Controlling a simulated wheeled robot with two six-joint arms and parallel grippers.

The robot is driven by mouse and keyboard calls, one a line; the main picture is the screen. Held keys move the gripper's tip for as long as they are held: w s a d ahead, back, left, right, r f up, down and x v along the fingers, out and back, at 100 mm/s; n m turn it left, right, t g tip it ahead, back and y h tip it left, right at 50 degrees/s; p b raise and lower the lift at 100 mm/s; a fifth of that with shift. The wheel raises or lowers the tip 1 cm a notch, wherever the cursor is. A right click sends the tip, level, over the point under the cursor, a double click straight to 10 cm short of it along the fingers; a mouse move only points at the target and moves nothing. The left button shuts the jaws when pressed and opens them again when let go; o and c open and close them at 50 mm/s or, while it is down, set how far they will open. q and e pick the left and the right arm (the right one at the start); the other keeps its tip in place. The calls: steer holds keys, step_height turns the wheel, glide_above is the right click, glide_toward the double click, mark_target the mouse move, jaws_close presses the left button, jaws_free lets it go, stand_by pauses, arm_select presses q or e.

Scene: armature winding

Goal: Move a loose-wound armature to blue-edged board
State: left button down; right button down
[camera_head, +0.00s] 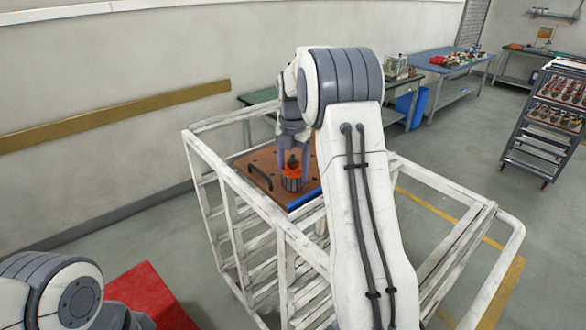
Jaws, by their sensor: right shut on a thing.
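The armature (292,182) is a small upright piece with orange winding and a dark grey core. It is at the brown board (258,179), which has a blue front edge (305,199) and a black handle. My right gripper (293,160) points down from above and is shut on the armature's upper part. I cannot tell whether the armature's base touches the board. My right arm hides the board's right side. My left arm shows only in the lower left corner, and its gripper is out of view.
The board lies on top of a white railed cart (235,225). A red surface (150,298) is at the lower left. Workbenches (455,64) with parts, a blue bin (409,105) and a shelf rack of armatures (547,125) stand behind. The floor at right is open.

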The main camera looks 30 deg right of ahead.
stand_by(0.4)
jaws_free()
steer(key=shift+f, duration=0.1)
steer(key=shift+r, duration=0.3)
step_height(320, 180, up, 10)
steer(key=shift+b, duration=1)
